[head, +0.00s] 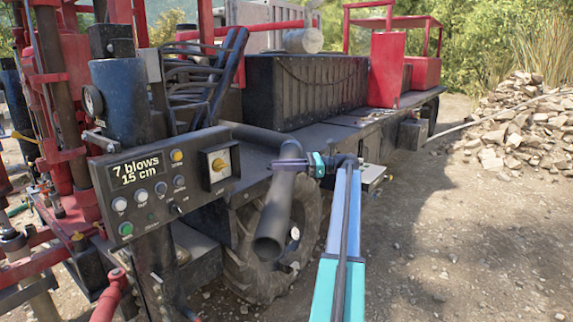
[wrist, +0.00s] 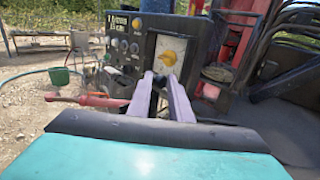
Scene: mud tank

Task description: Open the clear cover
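The clear cover (head: 219,153) appears as a see-through front on a small pale box at the right end of the dark control panel (head: 150,205). A yellow knob (head: 219,164) shows behind it. The cover looks closed, though its edges are hard to make out. In the wrist view the cover (wrist: 158,43) and yellow knob (wrist: 168,58) lie ahead of my fingertips. My gripper (head: 282,165) is right of the box in the head view, pointing left, apart from it. In the wrist view my gripper (wrist: 161,77) shows two fingers with a gap between them, open and empty.
A dark pipe (head: 275,220) hangs beside my gripper, above a large tyre (head: 265,265). The panel has a "7 blows 15 cm" display (head: 136,171) and several knobs. Red rig parts (head: 60,110) stand at left. Open gravel (head: 470,240) lies at right.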

